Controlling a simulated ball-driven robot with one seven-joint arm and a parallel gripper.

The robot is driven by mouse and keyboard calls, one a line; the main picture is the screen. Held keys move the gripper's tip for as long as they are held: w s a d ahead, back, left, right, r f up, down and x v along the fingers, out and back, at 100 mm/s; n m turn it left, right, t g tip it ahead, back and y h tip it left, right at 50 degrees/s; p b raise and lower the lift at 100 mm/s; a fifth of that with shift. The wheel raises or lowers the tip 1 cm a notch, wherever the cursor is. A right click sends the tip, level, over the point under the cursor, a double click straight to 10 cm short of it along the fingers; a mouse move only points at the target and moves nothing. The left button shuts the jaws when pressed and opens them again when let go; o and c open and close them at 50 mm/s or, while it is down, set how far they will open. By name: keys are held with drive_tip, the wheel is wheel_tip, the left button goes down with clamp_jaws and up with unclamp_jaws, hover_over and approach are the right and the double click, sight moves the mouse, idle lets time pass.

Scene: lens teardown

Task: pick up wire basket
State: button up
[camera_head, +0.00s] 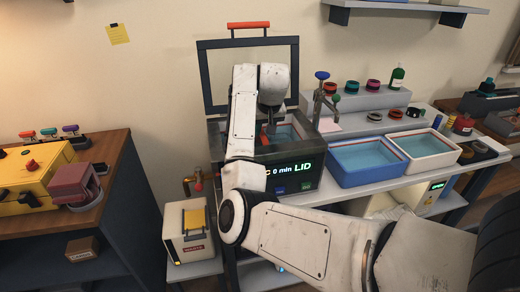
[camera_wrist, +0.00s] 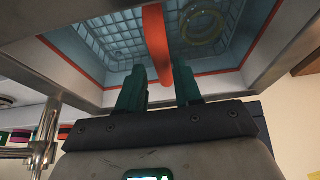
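The wire basket (camera_wrist: 110,38) sits down in the water-filled tank of a dark cleaning machine (camera_head: 308,176). Its pale mesh shows in the wrist view, with a yellowish ring (camera_wrist: 203,28) in or over it. The basket's orange-red handle (camera_wrist: 156,42) runs across the opening. My gripper (camera_wrist: 160,78) is open, with dark green fingers apart on either side of the handle in the wrist view; contact cannot be told. In the head view my gripper (camera_head: 270,128) is over the tank, and my arm hides part of the machine and basket.
The machine's framed lid (camera_head: 204,75) stands raised behind the tank. Two water-filled trays, one blue (camera_head: 368,182) and one white (camera_head: 447,158), stand to the right. A tap (camera_head: 320,100) rises close beside the tank. A yellow machine (camera_head: 35,178) stands on the left cabinet.

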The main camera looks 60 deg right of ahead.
drive_tip(key=shift+p+x, duration=0.35)
drive_tip(key=shift+x, duration=2.8)
drive_tip(key=shift+w+r, duration=0.15)
clamp_jaws()
